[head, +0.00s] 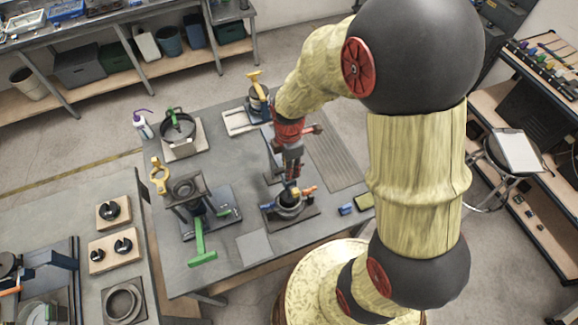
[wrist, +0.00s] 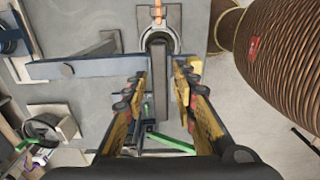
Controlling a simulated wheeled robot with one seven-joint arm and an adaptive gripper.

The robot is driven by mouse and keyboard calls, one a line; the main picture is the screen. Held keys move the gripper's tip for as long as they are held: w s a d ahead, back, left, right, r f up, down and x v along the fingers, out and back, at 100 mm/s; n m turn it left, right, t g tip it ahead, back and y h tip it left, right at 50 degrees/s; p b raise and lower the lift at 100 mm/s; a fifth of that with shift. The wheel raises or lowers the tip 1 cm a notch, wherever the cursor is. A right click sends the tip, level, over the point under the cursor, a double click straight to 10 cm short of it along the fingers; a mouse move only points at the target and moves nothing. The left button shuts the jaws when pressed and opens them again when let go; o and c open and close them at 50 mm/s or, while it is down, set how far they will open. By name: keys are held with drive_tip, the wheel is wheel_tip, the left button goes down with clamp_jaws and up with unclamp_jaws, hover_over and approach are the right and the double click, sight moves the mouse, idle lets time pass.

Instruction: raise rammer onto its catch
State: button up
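My gripper (head: 292,172) points down over a small bench device (head: 289,204) with a dark base and an orange handle. In the wrist view my gripper (wrist: 163,88) is open, with yellow and dark fingers. A dark upright bar (wrist: 160,85) shows between the fingers, with a gap on each side; it may be the rammer, but I cannot tell for sure. Beyond it is a pale ring (wrist: 158,38) with an orange piece (wrist: 157,12). A blue-grey arm (wrist: 80,68) reaches in from the left. The catch cannot be made out, and my arm hides part of the head view.
A press with a green lever (head: 200,245) stands left of my gripper on the grey table. A pan with a green handle (head: 178,128) and a yellow-topped device (head: 257,92) stand behind. A blue block (head: 346,209) lies to the right. A flat grey plate (head: 253,246) lies in front.

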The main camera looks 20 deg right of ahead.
drive_tip(key=c, duration=0.6)
drive_tip(key=shift+r, duration=0.1)
clamp_jaws()
